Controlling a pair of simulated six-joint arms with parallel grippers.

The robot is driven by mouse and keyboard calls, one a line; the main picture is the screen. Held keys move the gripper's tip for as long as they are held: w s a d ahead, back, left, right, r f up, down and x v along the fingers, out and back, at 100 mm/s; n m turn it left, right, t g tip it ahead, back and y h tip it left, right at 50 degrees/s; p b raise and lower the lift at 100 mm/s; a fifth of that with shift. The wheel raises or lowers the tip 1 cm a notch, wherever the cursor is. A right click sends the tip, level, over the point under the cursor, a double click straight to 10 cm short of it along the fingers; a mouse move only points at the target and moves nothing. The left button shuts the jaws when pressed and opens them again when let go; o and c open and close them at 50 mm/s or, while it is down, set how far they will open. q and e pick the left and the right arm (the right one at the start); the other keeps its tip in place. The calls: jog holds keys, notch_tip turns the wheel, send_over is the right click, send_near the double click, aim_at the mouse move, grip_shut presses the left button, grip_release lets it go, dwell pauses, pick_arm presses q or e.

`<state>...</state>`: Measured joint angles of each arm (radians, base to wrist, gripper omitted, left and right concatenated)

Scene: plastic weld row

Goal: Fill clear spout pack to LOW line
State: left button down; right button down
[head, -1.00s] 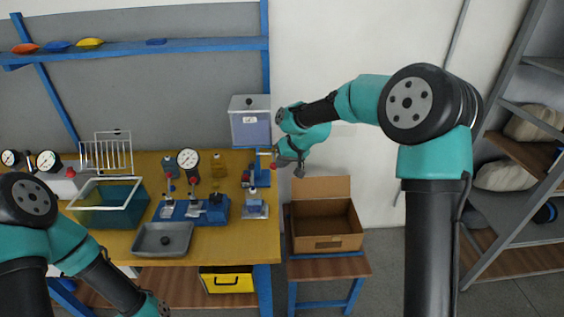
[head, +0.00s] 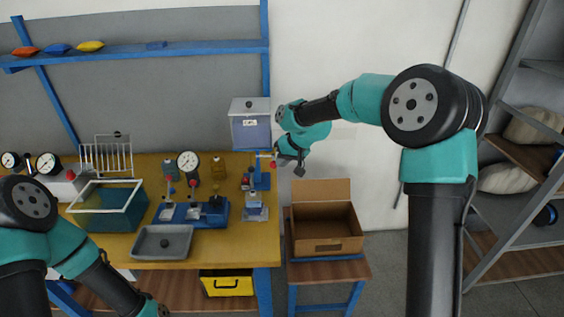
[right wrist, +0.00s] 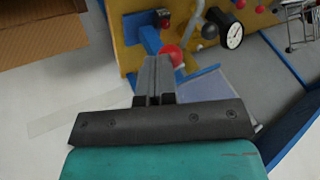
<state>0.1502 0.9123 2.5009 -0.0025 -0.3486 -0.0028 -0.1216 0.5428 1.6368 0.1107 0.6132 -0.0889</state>
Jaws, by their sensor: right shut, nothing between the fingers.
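A clear tank (head: 250,125) of bluish liquid stands above a blue stand (head: 262,178) at the table's right end. A small, pale bluish pack (head: 254,201) sits below it on a light base; its LOW line is too small to make out. A red ball knob (head: 273,163) sticks out to the right of the stand. My right gripper (head: 279,158) is at this knob. In the right wrist view its fingers (right wrist: 154,80) are shut and empty, with the red knob (right wrist: 172,55) just beyond the tips; I cannot tell whether they touch.
An open cardboard box (head: 326,232) stands on a low stand right of the table. A blue fixture (head: 196,212), a grey tray (head: 161,243), a teal-walled bin (head: 108,208) and a dial gauge (head: 188,162) are on the table. A blue shelf (head: 200,47) hangs above.

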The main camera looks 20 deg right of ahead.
jog(key=shift+d, duration=0.1)
jog(key=w+d+v, duration=0.2)
jog(key=v, duration=1.1)
jog(key=shift+d, duration=0.15)
jog(key=shift+f, duration=0.1)
jog(key=s+a+f+m+g, duration=0.1)
jog(key=s+f, duration=0.3)
jog(key=f, duration=1)
jog(key=s+a+f+g, duration=0.15)
jog(key=s+f, duration=0.25)
jog(key=f, duration=1.1)
jog(key=s+a+f, duration=0.1)
jog(key=s+f, duration=0.7)
jog(key=s, duration=0.3)
jog(key=s+a+f+m+h, duration=0.1)
jog(key=s+f, duration=0.7)
jog(key=s, duration=0.3)
jog(key=shift+s+a+f+m+g, duration=0.3)
jog(key=shift+s+a+f+g, duration=0.05)
jog(key=shift+a, duration=0.05)
